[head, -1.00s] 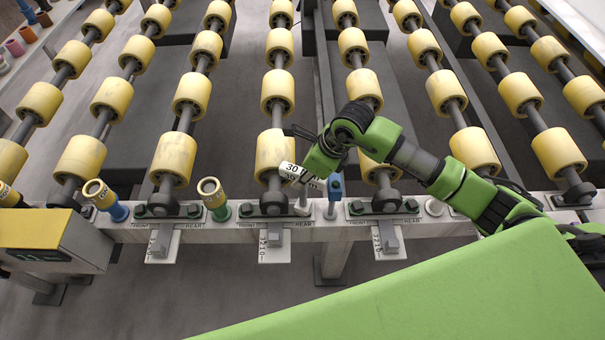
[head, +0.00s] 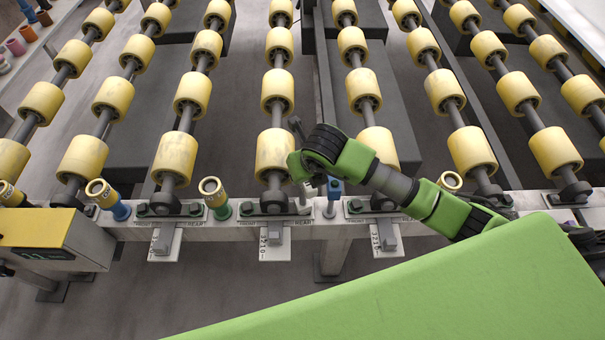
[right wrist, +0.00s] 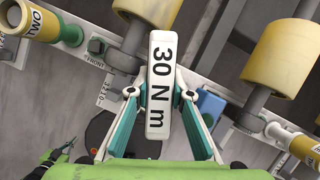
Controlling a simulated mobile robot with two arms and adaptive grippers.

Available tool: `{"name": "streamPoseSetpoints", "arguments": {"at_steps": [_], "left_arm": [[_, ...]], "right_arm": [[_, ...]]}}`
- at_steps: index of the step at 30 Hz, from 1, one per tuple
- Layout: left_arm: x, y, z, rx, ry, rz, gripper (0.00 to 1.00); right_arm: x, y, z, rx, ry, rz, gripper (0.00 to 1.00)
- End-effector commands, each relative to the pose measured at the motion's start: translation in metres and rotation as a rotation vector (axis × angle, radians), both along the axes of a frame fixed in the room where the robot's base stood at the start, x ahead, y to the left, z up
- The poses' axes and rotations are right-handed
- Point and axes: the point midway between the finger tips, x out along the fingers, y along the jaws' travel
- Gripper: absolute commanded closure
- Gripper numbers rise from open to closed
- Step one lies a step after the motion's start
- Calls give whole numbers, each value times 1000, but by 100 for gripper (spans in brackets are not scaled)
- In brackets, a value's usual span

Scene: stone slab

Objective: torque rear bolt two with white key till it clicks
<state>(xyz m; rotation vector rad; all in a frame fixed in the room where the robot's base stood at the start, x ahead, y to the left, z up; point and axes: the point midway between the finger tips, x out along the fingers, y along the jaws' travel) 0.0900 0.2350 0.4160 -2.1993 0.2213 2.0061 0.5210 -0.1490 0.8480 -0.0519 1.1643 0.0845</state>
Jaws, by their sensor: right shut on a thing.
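The white key (right wrist: 160,85), marked "30 N m", is held in my right gripper (right wrist: 158,92), whose two fingers close on its sides. In the head view, my right gripper (head: 307,168) is above the rear side of the middle bearing block (head: 272,207) and hides most of the key. A pale upright shaft (head: 303,196) shows below the gripper at the rear end of that block. The rear bolt itself is hidden, so seating cannot be told. The block's front bolt (head: 247,208) shows. A small green shape, seemingly my left gripper (right wrist: 48,158), is low in the wrist view, fingers unclear.
A blue key (head: 335,188) stands close right of my right gripper. Yellow-topped posts (head: 213,190) stand along the white rail (head: 340,232); one reads TWO in the wrist view (right wrist: 38,20). Yellow rollers (head: 275,152) rise behind. A yellow-topped box (head: 45,235) is at left.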

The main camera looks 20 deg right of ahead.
Motion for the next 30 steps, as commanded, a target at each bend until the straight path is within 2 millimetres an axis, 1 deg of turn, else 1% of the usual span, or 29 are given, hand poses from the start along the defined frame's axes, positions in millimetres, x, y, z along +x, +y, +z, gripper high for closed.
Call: {"name": "streamPoseSetpoints", "arguments": {"at_steps": [5, 9, 10, 11, 17, 30], "left_arm": [[0, 0, 1, 0, 0, 0, 100], [0, 0, -5, 0, 0, 0, 100], [0, 0, -10, 0, 0, 0, 100], [0, 0, -6, 0, 0, 0, 100], [0, 0, -2, 0, 0, 1, 100], [0, 0, 13, 0, 0, 1, 100]], "right_arm": [[0, 2, 1, 4, -1, -157, 100], [1, 1, 0, 4, -4, -272, 100], [2, 0, -2, 2, -5, -291, 100], [1, 0, 1, 2, -3, -285, 100], [1, 0, 6, 3, -3, -283, 100], [1, -1, 28, 2, -2, -280, 100]]}}
